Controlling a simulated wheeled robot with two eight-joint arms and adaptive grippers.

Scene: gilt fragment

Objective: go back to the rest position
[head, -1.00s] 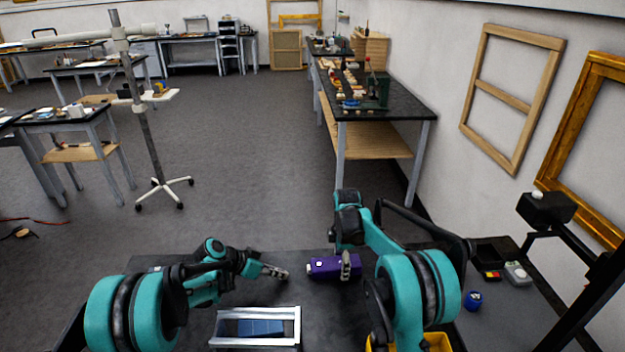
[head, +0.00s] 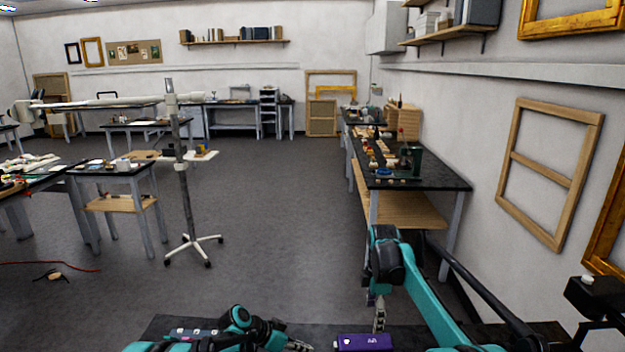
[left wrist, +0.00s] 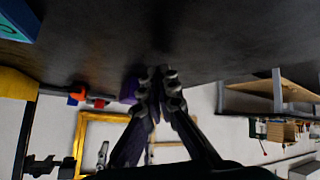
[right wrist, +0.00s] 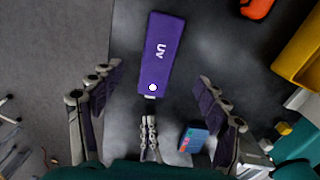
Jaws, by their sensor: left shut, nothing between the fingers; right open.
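My right gripper (head: 378,318) hangs above the dark worktable in the head view, its arm coming in from the right. In the right wrist view its fingers (right wrist: 155,88) are spread wide and hold nothing. A purple UV box (right wrist: 160,52) lies on the table below them; its upper part also shows at the bottom of the head view (head: 363,343). My left gripper (head: 298,345) is low at the bottom edge of the head view, left of the box. In the left wrist view its fingers (left wrist: 160,85) are together and empty. Its fingertips also show in the right wrist view (right wrist: 149,138).
In the right wrist view a small blue box (right wrist: 194,138) lies right of the left fingertips, and a yellow bin (right wrist: 302,52) and an orange item (right wrist: 257,8) are farther right. A wheeled stand (head: 188,190) and a side bench (head: 420,180) stand beyond open floor.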

